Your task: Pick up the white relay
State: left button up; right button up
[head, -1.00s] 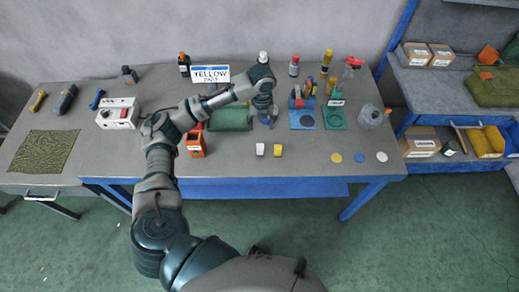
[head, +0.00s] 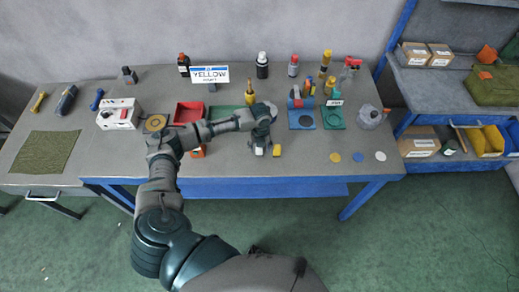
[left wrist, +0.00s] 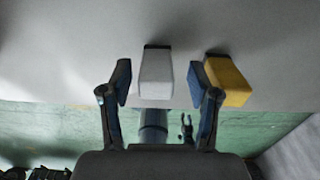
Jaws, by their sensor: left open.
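The white relay (head: 259,150) is a small pale block with a dark end, near the front edge of the workbench. My left gripper (head: 262,141) is over it, pointing down, and partly hides it. In the left wrist view the white relay (left wrist: 155,76) shows between the two open blue-padded fingers of the left gripper (left wrist: 158,86), with a gap on each side. A yellow relay (head: 277,150) stands just to its right. In the left wrist view the yellow relay (left wrist: 229,82) is just outside the right finger. My right gripper is not recognisable in either view.
Yellow, blue and white discs (head: 358,157) lie to the right on the bench (head: 310,165). A red tray (head: 187,112) and a yellow-handled tool (head: 250,92) are behind my arm. A grey lump (head: 369,116) lies further right. The front edge is close to the relays.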

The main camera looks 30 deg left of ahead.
pick_arm(q)
jog(key=shift+f, duration=0.2)
jog(key=shift+a, duration=0.4)
grip_shut()
jog(key=shift+d, duration=0.2)
